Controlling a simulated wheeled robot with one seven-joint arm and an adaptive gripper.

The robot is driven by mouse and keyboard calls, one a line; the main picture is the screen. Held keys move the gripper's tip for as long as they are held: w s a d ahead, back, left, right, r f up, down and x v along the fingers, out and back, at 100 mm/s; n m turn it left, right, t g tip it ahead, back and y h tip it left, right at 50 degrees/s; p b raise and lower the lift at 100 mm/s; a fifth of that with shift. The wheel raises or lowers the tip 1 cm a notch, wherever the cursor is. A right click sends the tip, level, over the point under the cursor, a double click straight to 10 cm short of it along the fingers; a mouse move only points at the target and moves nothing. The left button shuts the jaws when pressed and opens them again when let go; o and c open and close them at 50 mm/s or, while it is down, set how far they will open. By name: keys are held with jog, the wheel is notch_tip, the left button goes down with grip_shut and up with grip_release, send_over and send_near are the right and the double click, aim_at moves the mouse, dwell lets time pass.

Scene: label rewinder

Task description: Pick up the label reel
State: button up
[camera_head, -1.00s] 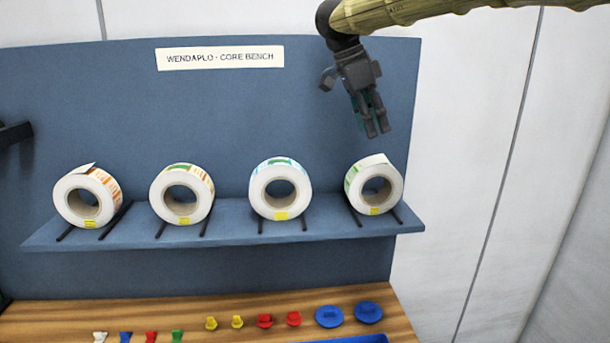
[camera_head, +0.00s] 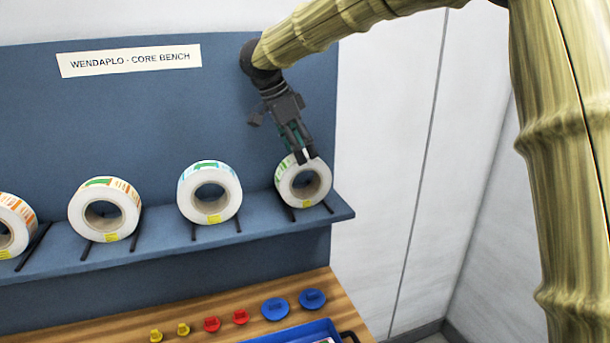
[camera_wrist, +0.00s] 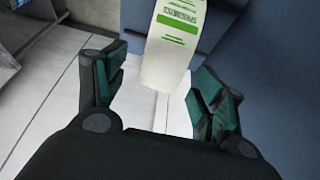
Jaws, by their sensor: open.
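Several white label reels stand upright in a row on the blue shelf, each on a pair of dark rails. The rightmost reel (camera_head: 287,187) has green print and a yellow tag, and my gripper (camera_head: 305,160) is at its top edge in the head view. In the wrist view, the green-printed label face of a reel (camera_wrist: 172,40) shows ahead, between and beyond the fingertips. My gripper (camera_wrist: 163,98) is open, with its two fingers apart and nothing between the pads. Contact with the reel cannot be told. Other reels are the blue-printed one (camera_head: 232,186) and the green-and-orange one (camera_head: 77,212).
The blue shelf (camera_head: 262,222) ends just right of the rightmost reel. Below it, a wooden bench (camera_head: 180,308) holds small yellow, red and blue parts and a blue tray (camera_head: 318,329). A blue back panel (camera_head: 130,110) rises behind the reels.

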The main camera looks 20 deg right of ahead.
jog(key=shift+w+f, duration=0.25)
jog(key=shift+f, duration=0.55)
jog(key=shift+d+f, duration=0.1)
jog(key=shift+d, duration=0.1)
jog(key=shift+s+d, duration=0.1)
jog(key=shift+s, duration=0.1)
jog(key=shift+w, duration=0.1)
jog(key=c, duration=1)
grip_shut()
